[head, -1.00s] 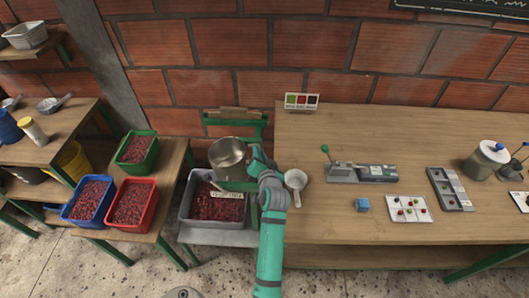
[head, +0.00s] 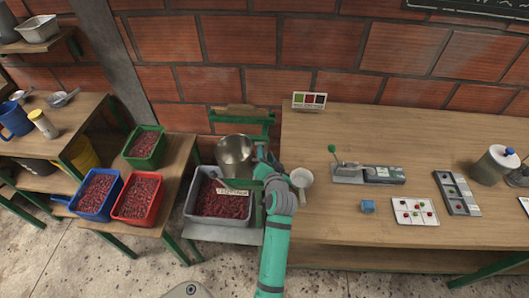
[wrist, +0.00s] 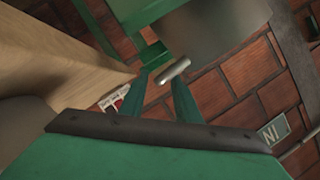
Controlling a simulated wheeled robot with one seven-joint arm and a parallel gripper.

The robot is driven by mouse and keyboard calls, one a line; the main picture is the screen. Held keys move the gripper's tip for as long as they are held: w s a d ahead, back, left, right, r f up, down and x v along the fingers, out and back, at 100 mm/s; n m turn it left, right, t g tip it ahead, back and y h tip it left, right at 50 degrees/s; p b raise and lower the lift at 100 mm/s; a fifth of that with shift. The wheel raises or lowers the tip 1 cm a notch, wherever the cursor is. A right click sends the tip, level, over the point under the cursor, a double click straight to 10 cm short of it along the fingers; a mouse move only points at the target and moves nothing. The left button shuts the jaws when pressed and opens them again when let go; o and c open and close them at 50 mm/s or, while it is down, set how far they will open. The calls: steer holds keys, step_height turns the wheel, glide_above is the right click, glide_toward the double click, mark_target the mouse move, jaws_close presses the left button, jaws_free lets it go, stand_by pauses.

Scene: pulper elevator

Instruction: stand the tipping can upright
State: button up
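The tipping can (head: 235,155) is a grey metal can in a green frame above a grey tub of red cherries. Its open mouth shows in the head view; its exact tilt is hard to judge. My gripper (head: 262,157) is at the can's right side. In the wrist view, the two fingers of my gripper (wrist: 162,90) stand apart. A short metal handle (wrist: 174,70) lies at the fingertips, nearest the right one; I cannot tell whether they touch.
The grey tub (head: 195,207) stands below the can. Red (head: 136,215), blue (head: 97,210) and green (head: 146,160) crates of cherries stand left.

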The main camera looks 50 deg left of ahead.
steer(key=v, duration=0.8)
steer(key=shift+s+d, duration=0.2)
steer(key=shift+d, duration=0.1)
steer(key=shift+r, duration=0.1)
steer(key=shift+s+a, duration=0.1)
jaws_close()
steer(key=s+n, duration=0.1)
steer(key=s+r+n+t+h, duration=0.1)
steer(key=n, duration=0.1)
steer(key=s+a+n, duration=0.1)
steer(key=shift+s+a+r+t+h, duration=0.1)
steer(key=shift+s+r+t+h, duration=0.1)
steer(key=shift+s+t+h, duration=0.15)
step_height(320, 180, up, 4)
steer(key=s+n+t, duration=0.3)
steer(key=n, duration=0.1)
steer(key=w+a+f, duration=0.5)
steer(key=w+f, duration=0.1)
steer(key=w, duration=0.2)
steer(key=shift+w+h, duration=0.2)
steer(key=shift+h, duration=0.25)
